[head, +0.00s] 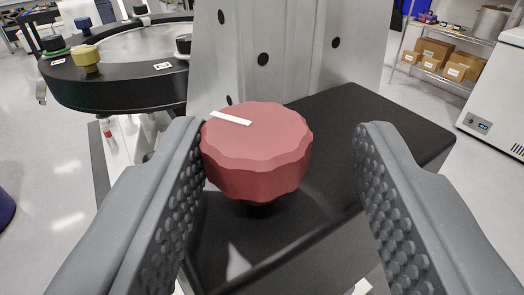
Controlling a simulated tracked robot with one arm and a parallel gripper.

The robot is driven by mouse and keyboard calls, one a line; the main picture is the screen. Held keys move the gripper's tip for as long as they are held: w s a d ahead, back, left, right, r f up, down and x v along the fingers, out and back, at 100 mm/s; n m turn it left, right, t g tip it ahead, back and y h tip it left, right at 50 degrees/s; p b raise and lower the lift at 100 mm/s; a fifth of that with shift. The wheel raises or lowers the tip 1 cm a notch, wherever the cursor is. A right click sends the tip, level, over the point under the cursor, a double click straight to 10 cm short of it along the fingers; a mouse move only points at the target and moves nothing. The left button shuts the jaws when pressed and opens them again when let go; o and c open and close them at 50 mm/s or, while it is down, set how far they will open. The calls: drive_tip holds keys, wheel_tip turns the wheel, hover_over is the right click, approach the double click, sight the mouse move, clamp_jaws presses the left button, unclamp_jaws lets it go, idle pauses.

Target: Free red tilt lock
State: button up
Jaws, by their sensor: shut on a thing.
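The red tilt lock (257,150) is a faceted round knob with a white pointer mark on its top, aimed to the upper left. It stands on a short dark stem on a black block. My gripper (278,150) is around the knob and shut on it. The left finger meets the knob's left side. A strip of black block shows between the knob and the right finger in this view. The lower stem is mostly hidden by the knob.
A grey metal bracket (292,50) with dark holes rises right behind the knob. The black block (375,125) extends right. At the upper left is a black round ring fixture (120,92) with a yellow knob (86,58), a blue knob (83,24) and a green-based knob (54,46).

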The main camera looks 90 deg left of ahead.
drive_tip(key=shift+s+r+g+p, duration=0.15)
drive_tip(key=shift+g+p, duration=0.15)
drive_tip(key=shift+p, duration=0.7)
drive_tip(key=shift+c, duration=1)
drive_tip(key=shift+s+a+r+n+y+p, duration=0.1)
drive_tip(key=shift+a+r+n+y+p, duration=0.15)
drive_tip(key=shift+n+p, duration=0.2)
drive_tip(key=shift+c, duration=0.6)
drive_tip(key=o, duration=0.7)
drive_tip(key=shift+d+f, duration=0.1)
drive_tip(key=shift+f, duration=0.05)
